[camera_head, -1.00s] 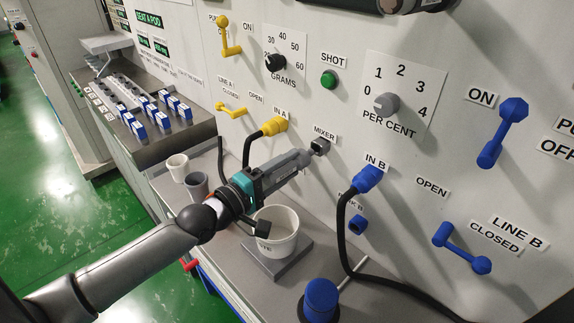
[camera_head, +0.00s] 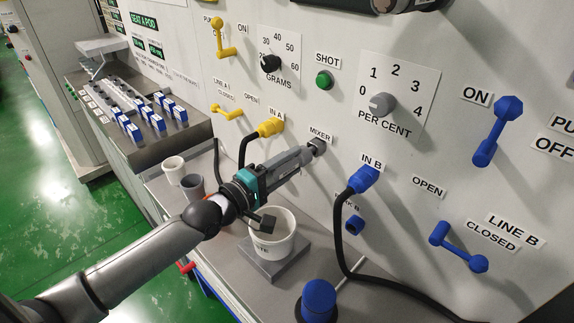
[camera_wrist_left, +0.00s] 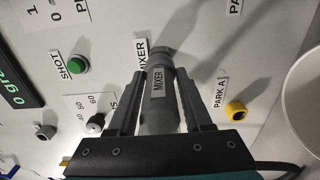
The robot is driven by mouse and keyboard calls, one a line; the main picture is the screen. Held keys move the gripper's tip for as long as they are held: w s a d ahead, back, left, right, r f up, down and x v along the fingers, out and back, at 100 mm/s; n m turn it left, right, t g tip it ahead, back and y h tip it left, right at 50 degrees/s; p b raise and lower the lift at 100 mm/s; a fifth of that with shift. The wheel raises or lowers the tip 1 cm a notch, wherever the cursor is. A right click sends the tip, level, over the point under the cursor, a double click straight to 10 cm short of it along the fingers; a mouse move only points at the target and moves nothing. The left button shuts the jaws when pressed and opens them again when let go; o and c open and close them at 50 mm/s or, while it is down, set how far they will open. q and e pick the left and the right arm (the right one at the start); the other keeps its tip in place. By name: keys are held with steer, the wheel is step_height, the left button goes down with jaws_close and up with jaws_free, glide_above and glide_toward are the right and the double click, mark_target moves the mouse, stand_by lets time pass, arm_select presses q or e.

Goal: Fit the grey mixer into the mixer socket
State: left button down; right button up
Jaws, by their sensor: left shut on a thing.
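The grey mixer (camera_wrist_left: 158,94), a cylinder with a MIXER label, is held between the fingers of my left gripper (camera_wrist_left: 158,103). In the head view my left gripper (camera_head: 288,166) reaches in from the left, shut on the mixer and pointing at the panel. The mixer's far end is at the dark mixer socket (camera_head: 318,146), below the MIXER sign; whether it is inside or just in front, I cannot tell. In the wrist view the mixer hides the socket. My right gripper is not in view.
A white bucket (camera_head: 274,238) stands on a grey block below the gripper. The yellow IN A plug (camera_head: 270,127) and blue IN B plug (camera_head: 364,179), with black hoses, flank the socket. Small cups (camera_head: 192,186) stand to the left. A blue-topped post (camera_head: 319,298) stands in front.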

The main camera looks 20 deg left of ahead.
arm_select(q)
steer(key=shift+x, duration=1)
steer(key=shift+c, duration=1.2)
jaws_free()
steer(key=p+v, duration=0.1)
steer(key=v, duration=1.4)
steer(key=shift+s+a, duration=0.1)
